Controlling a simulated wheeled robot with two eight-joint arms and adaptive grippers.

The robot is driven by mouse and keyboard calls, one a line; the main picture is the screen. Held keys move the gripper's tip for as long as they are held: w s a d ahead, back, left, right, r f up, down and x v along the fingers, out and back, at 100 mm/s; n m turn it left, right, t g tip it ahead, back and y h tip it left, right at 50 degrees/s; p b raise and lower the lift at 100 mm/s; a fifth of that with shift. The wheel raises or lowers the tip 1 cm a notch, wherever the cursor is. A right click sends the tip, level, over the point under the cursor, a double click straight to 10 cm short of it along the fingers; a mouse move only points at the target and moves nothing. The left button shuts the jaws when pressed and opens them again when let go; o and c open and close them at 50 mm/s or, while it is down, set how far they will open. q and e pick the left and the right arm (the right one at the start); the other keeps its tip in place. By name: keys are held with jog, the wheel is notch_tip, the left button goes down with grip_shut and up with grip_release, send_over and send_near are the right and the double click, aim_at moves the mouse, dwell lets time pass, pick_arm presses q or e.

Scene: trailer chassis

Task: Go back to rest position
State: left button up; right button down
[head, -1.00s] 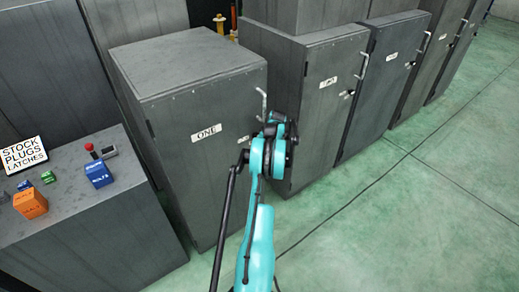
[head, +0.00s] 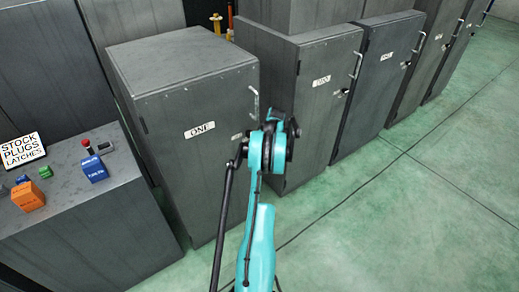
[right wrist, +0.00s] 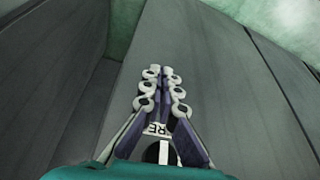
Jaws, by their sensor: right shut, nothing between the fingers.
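My right gripper (right wrist: 165,72) shows in the right wrist view with its two fingers together and nothing between them. A grey panel (right wrist: 230,100) lies beyond the fingers, and part of a white label with the letters "RE" (right wrist: 157,128) shows between the finger bases. In the head view one teal arm of mine rises from the bottom middle, its wrist in front of the right part of the cabinet labelled ONE (head: 200,105). Its fingers are hidden there. My left gripper is in neither view.
More grey cabinets (head: 318,110) with handles run to the upper right. At left, a grey bench (head: 90,215) holds a blue box (head: 94,169), an orange box (head: 28,196) and a "STOCK PLUGS LATCHES" sign (head: 22,150). Green floor (head: 400,225) at right is clear.

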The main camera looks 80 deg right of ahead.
jog(key=p+v, duration=0.2)
jog(key=v, duration=0.5)
jog(key=shift+n, duration=0.7)
jog(key=w+a+r, duration=0.3)
jog(key=w+a, duration=0.1)
jog(key=w, duration=0.2)
jog(key=w+a+r, duration=0.4)
jog(key=w, duration=0.2)
jog(key=w+a+r, duration=0.4)
jog(key=w+a, duration=0.1)
jog(key=w, duration=0.1)
jog(key=w+a+r+n, duration=0.1)
jog(key=w+a+r, duration=0.3)
jog(key=a, duration=0.8)
jog(key=w+a+r+n+t, duration=0.1)
jog(key=w+a+r, duration=0.25)
jog(key=a, duration=0.75)
jog(key=w+a+r, duration=0.3)
jog(key=w+a, duration=0.1)
jog(key=a, duration=0.8)
jog(key=s+a+f+n+t+y, duration=0.1)
jog(key=s+a, duration=0.4)
jog(key=a, duration=0.7)
jog(key=s+a+f+n+t+y, duration=0.1)
jog(key=s+a, duration=0.5)
jog(key=a, duration=0.6)
jog(key=shift+a+f+n+t, duration=0.3)
jog(key=shift+f+n, duration=0.2)
jog(key=shift+f, duration=0.15)
